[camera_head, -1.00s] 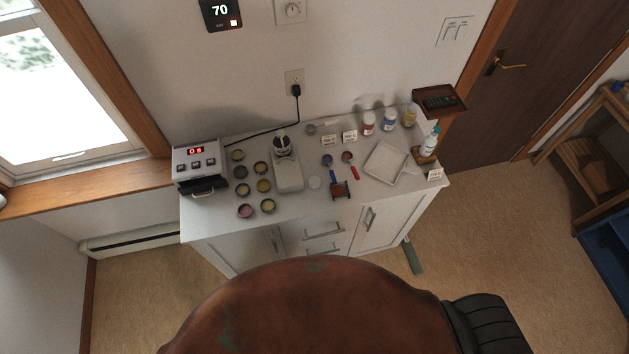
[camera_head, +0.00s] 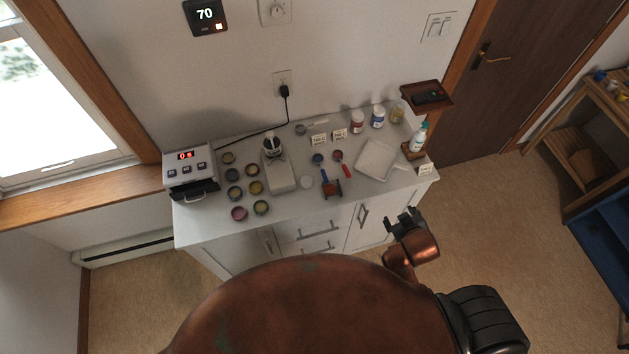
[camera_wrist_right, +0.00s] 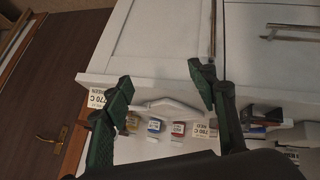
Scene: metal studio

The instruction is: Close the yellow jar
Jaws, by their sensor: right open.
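The yellow jar (camera_head: 397,113) stands upright at the back right of the white cabinet top, right of a blue-labelled jar (camera_head: 378,117) and a red-labelled jar (camera_head: 357,121). Those two have white caps; no white cap shows on the yellow one. A flat white disc (camera_head: 306,182), possibly a lid, lies near the middle of the top. My right gripper (camera_head: 402,219) is open and empty in front of the cabinet's right part, apart from the jars. In the right wrist view its fingers (camera_wrist_right: 160,80) are spread, with the yellow jar (camera_wrist_right: 131,122) small beyond them. My left gripper is not in view.
A white tray (camera_head: 376,160), a pump bottle (camera_head: 419,137), rollers and small label cards crowd the right half. A device with a red display (camera_head: 188,167), several small colour pots and a scale (camera_head: 278,177) fill the left. A wooden wall shelf (camera_head: 427,94) overhangs the back right.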

